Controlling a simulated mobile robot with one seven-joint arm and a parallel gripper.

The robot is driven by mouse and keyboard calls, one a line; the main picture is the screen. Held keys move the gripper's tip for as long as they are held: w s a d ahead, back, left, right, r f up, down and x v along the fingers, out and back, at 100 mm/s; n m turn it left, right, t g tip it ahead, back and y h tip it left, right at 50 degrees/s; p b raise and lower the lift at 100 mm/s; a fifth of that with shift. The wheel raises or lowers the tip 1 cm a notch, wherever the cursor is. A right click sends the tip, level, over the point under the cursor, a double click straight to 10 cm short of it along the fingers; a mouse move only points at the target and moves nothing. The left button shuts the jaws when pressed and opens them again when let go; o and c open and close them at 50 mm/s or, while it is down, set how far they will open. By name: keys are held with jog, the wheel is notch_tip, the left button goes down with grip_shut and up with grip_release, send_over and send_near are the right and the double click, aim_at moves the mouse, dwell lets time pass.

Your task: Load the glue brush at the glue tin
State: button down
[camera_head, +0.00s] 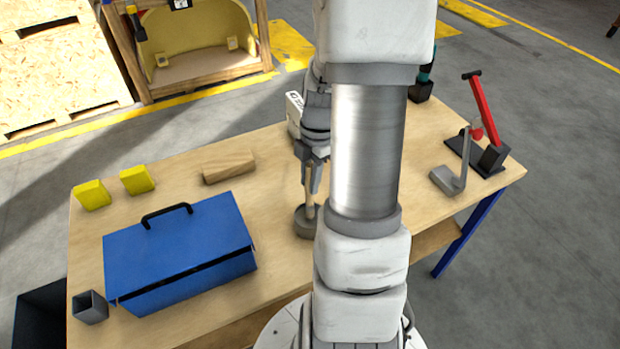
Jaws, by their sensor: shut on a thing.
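My gripper (312,174) points down over the middle of the workbench and is shut on the glue brush (309,196). Only a short stretch of the brush's light wooden handle shows, roughly upright below the fingers. The glue tin (304,224) is a low, round, grey tin on the bench directly below. The brush's lower end meets the tin's top in the picture. I cannot tell whether its bristles are in the glue. My arm hides the tin's right side.
The wooden workbench (260,200) bears a blue toolbox (180,255), a wooden block (228,166), yellow blocks (137,180) and a grey square holder (90,307). A red-handled clamp (482,108) stands at right. Bare bench lies between block and toolbox.

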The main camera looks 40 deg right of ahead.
aim_at(310, 165)
jog(key=shift+f+b, duration=0.55)
dwell(1.4)
jog(key=shift+r+p, duration=2.6)
jog(key=shift+r, duration=1)
jog(key=shift+f, duration=0.1)
